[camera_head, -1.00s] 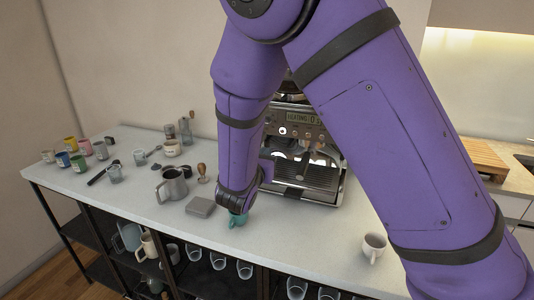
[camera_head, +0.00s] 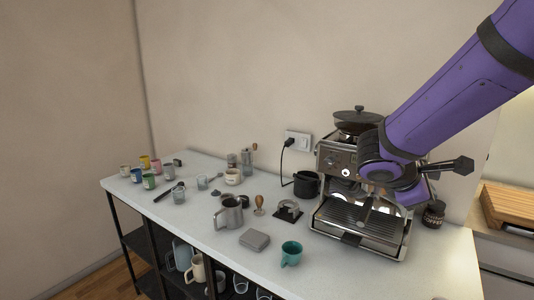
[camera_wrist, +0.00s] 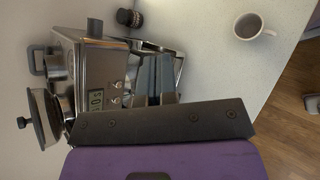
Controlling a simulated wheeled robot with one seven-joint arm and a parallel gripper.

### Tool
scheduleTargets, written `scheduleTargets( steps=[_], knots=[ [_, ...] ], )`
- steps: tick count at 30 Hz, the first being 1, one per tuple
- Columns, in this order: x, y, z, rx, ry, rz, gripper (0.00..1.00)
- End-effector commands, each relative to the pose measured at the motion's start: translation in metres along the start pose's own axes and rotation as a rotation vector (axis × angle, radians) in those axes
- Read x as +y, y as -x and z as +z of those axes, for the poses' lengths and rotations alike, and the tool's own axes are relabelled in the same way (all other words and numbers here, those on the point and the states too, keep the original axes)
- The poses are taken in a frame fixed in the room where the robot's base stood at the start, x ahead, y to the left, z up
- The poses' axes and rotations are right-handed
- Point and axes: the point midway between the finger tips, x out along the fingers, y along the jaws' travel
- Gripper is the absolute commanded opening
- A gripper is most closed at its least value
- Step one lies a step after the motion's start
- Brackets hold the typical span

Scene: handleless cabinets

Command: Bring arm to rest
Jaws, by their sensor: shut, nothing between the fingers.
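My purple arm comes in from the upper right in the head view. Its lower end is in front of the espresso machine (camera_head: 365,225) and covers part of the machine's front. My gripper's fingers cannot be made out clearly there. In the wrist view my gripper (camera_wrist: 155,72) shows as two grey-blue fingers close together beyond a dark bar. They are shut and hold nothing. The espresso machine (camera_wrist: 98,65) appears sideways to the left of and behind the fingers. I cannot tell the gap between them.
A teal mug (camera_head: 291,253), a grey box (camera_head: 255,240) and a steel pitcher (camera_head: 229,213) stand on the counter (camera_head: 190,225). Several small cups stand at its left end. A white mug (camera_wrist: 249,27) stands on clear counter in the wrist view. A coffee jar (camera_head: 434,213) is beside the machine.

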Motion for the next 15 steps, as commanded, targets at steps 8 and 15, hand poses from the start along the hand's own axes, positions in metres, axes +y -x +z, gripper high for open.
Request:
scheduleTargets(
  steps=[8, 15],
  knots=[
    [-0.046, 0.017, 0.060, 0.174, -0.406, -0.273, 0.00],
    [-0.082, 0.046, 0.092, 0.338, -0.753, -0.470, 0.00]
  ],
)
